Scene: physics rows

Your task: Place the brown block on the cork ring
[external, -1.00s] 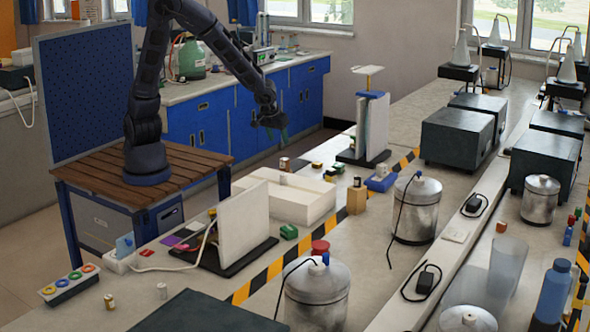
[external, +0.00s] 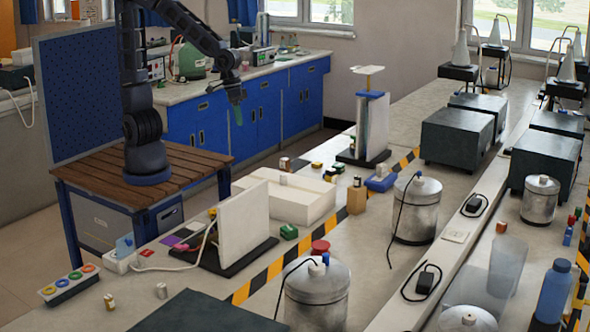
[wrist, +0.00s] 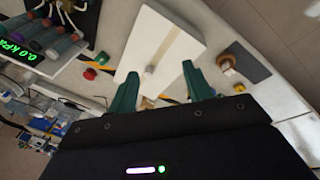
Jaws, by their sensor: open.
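My gripper (external: 238,114) hangs in the air left of the long bench, with the blue cabinets behind it in the external view. In the wrist view its two green fingers (wrist: 159,88) are spread apart with nothing held between them. A small brown block (external: 356,197) stands upright on the bench by the striped tape, right of the white box, well away from my gripper. I cannot make out the cork ring in the external view.
A white box (external: 318,212) with a small cylinder on it lies on the bench. A white upright panel (external: 243,225) on a black base stands nearer the camera. Metal canisters (external: 415,212) with cables stand to the right. Several small colored blocks are scattered about.

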